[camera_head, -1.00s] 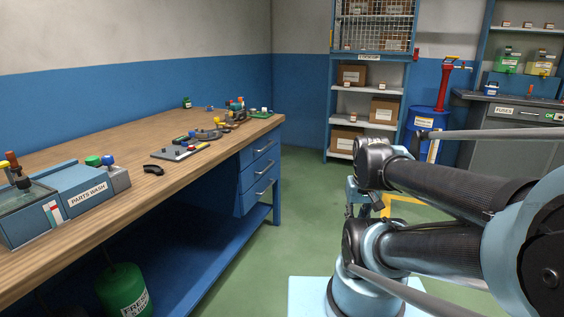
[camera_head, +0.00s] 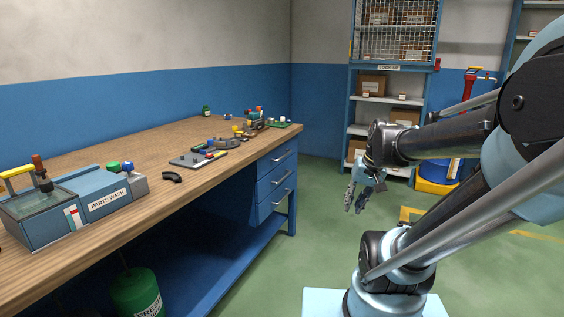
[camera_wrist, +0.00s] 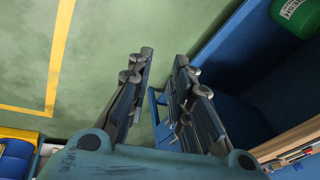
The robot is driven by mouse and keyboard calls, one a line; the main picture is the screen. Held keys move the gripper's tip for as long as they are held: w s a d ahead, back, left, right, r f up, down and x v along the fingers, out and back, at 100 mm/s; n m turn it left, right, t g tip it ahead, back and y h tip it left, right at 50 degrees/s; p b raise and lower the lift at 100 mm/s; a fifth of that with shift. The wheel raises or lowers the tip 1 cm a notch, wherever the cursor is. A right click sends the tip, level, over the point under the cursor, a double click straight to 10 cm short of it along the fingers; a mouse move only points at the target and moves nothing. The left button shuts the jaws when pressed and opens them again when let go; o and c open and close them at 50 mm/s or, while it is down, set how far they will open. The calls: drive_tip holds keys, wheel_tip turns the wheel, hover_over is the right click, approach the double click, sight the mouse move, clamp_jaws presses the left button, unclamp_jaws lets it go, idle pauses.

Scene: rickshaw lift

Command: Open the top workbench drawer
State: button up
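The wooden-topped workbench (camera_head: 130,165) has a stack of three blue drawers at its far right end. The top drawer (camera_head: 270,164) is shut, with a metal bar handle (camera_head: 283,156) across its front. The middle drawer (camera_head: 274,183) and bottom drawer (camera_head: 275,203) are also shut. My gripper (camera_head: 355,208) hangs in free air to the right of the drawers, pointing down and apart from them. In the wrist view my gripper (camera_wrist: 164,55) has its two fingers apart with nothing between them. The top drawer's handle cannot be made out in that view.
Green floor lies open right of the bench. A shelf rack (camera_head: 388,90) with boxes stands at the back. A blue lower shelf (camera_head: 190,285) and a green cylinder (camera_head: 136,292) are under the bench. Small parts and a parts washer (camera_head: 75,205) sit on top.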

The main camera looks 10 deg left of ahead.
drive_tip(key=w+a+r+m+y, duration=0.1)
drive_tip(key=w+a+r+y, duration=0.15)
drive_tip(key=w, duration=0.65)
drive_tip(key=w+a+r+t+y, duration=0.15)
drive_tip(key=w+a, duration=0.25)
drive_tip(key=w, duration=0.6)
drive_tip(key=w+a+r+m+g+y, duration=0.1)
drive_tip(key=w+a+y, duration=0.25)
drive_tip(key=w, duration=0.55)
drive_tip(key=m+t+y, duration=0.2)
drive_tip(key=t+y, duration=0.1)
drive_tip(key=y, duration=0.2)
approach(281, 158)
drive_tip(key=shift+g, duration=0.25)
drive_tip(key=x, duration=0.3)
drive_tip(key=w+x, duration=0.1)
drive_tip(key=x, duration=0.6)
drive_tip(key=shift+w+f, duration=0.2)
drive_tip(key=shift+w, duration=0.1)
drive_tip(key=shift+c, duration=0.6)
drive_tip(key=shift+d, duration=0.1)
clamp_jaws()
